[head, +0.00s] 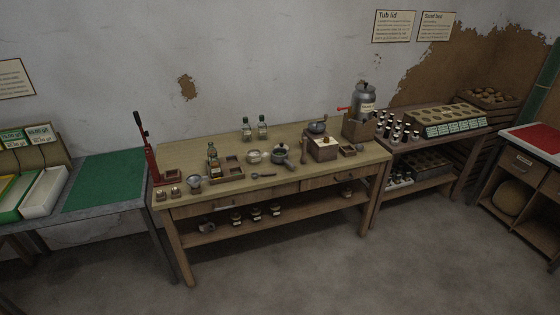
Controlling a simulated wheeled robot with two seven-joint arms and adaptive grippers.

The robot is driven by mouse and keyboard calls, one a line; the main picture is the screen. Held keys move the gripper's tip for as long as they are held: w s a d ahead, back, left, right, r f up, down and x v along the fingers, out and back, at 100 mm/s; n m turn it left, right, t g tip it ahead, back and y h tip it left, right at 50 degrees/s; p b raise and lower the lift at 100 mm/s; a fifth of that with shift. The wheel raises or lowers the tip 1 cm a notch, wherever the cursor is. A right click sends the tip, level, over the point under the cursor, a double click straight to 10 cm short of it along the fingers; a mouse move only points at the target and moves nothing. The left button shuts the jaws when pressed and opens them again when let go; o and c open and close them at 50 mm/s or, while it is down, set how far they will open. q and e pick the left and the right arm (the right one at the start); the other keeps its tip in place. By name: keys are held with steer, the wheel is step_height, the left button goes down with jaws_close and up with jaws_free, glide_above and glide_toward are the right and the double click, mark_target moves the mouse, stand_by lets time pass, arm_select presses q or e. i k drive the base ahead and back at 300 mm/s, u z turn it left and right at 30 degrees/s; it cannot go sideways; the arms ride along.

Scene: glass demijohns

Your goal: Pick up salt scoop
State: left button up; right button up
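A small dark scoop-like utensil (264,176) lies flat near the front edge of the wooden table (330,170). It may be the salt scoop, but it is too small to be sure. Just behind it stand a small pale bowl (254,156) and a dark round pot or mortar (280,151). A metal funnel-like piece (194,182) is at the table's front left. Neither of my grippers is in view.
A red lever press (149,150) stands at the table's left end, a metal canister (364,100) at its right. Two bottles (262,127) stand at the back. A green-topped table (104,180) is to the left. The floor (320,260) in front is clear.

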mark_target(254, 176)
steer(key=u, duration=0.25)
steer(key=i, duration=0.55)
steer(key=u, duration=0.75)
steer(key=i, duration=1.5)
steer(key=z, duration=0.6)
steer(key=i, duration=1.15)
steer(key=z, duration=0.65)
